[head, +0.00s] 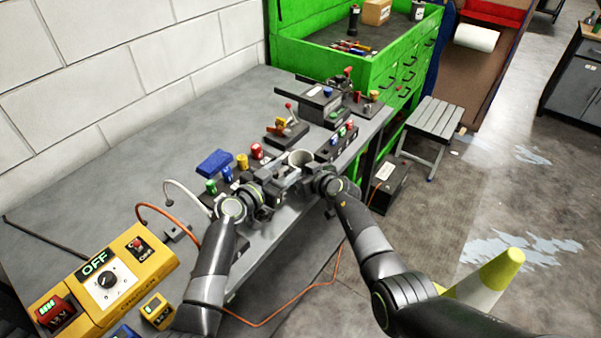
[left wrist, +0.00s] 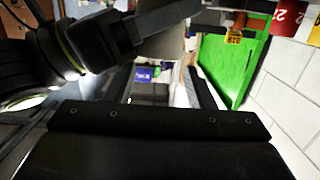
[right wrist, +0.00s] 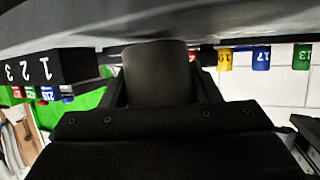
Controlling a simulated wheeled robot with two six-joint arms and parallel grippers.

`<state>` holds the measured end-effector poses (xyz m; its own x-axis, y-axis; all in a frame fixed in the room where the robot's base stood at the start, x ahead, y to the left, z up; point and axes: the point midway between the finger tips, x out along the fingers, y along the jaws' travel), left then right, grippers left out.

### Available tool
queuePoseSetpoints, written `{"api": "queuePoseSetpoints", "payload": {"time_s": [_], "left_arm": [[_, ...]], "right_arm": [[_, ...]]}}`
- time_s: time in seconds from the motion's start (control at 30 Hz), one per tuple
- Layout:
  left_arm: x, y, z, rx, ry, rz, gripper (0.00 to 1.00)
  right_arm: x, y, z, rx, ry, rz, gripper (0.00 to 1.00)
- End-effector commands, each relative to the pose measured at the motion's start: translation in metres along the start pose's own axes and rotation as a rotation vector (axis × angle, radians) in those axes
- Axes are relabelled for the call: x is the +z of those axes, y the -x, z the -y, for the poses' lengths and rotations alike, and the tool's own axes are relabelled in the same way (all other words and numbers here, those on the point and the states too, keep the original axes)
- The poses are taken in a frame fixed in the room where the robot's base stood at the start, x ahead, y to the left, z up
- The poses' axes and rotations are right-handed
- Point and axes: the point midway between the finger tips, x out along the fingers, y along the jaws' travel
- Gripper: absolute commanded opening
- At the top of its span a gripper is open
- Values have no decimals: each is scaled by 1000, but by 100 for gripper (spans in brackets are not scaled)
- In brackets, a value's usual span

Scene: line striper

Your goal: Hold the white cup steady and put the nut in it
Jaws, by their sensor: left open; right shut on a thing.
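The white cup (head: 300,158) stands with its open rim up near the front edge of the grey bench. My right gripper (head: 318,180) is shut on the cup; in the right wrist view the cup (right wrist: 158,72) looks dark and sits between the fingers. My left gripper (head: 285,178) is open, just left of the cup and close to it. In the left wrist view, nothing clear shows between its fingers (left wrist: 165,90), and part of my right gripper crosses the top. I cannot make out the nut in any view, and the inside of the cup is too small to read.
Coloured numbered pieces, with a blue block (head: 214,162), stand left of the grippers. Black fixtures with coloured parts (head: 287,130) stand behind the cup. A yellow control box (head: 108,280) marked OFF and cables lie front left. The bench's (head: 130,190) left side is mostly clear.

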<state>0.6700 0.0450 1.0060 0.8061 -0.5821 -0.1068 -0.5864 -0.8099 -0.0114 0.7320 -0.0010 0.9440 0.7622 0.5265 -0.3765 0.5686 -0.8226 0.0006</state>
Motion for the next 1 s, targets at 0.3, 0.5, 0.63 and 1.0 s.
{"api": "queuePoseSetpoints", "payload": {"time_s": [0.3, 0.5, 0.63, 1.0], "left_arm": [[-3, 0, 0, -1, 0, -5, 48], [-3, 0, 0, -1, 0, -6, 48], [-3, -1, 0, -1, 0, -7, 48], [-4, -1, 0, -1, 0, -7, 48]], "right_arm": [[2, 0, 1, -2, 0, 4, 71], [3, 0, 2, -3, 0, 6, 82], [3, 0, 2, -3, 0, 6, 82], [4, 18, 2, -5, 1, 3, 82]]}}
